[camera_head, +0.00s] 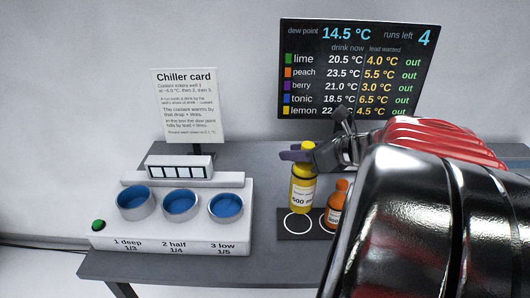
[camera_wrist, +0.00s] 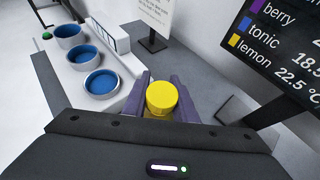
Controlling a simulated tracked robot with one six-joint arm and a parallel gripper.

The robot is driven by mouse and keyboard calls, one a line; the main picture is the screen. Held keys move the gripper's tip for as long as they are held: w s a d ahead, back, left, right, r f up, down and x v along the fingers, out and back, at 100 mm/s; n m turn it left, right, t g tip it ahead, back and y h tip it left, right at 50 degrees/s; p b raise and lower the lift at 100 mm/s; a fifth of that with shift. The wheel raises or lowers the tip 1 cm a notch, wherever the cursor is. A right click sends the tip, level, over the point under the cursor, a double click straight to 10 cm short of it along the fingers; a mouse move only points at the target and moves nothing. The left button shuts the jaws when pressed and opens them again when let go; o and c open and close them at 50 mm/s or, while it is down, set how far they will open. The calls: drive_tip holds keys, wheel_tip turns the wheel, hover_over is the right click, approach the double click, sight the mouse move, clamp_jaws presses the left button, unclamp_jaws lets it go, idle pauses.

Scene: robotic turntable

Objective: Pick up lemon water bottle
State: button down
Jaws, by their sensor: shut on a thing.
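The lemon water bottle (camera_head: 302,192) is yellow, with a yellow cap and a white label reading "500". It is upright, and its base appears raised above a white ring on the dark mat (camera_head: 284,234). My gripper (camera_head: 304,151) is shut on the bottle near its cap. In the wrist view the yellow cap (camera_wrist: 161,97) sits between the two purple-grey fingers of my gripper (camera_wrist: 161,108). The bottle's body is hidden below the cap there.
An orange bottle (camera_head: 337,203) stands close on the right, partly hidden by my arm. The white chiller (camera_head: 172,234) with three blue wells and a green button (camera_head: 98,225) is at left. A chiller card (camera_head: 185,105) and a dark screen (camera_head: 360,70) stand behind.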

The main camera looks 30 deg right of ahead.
drive_tip(key=shift+r, duration=1.1)
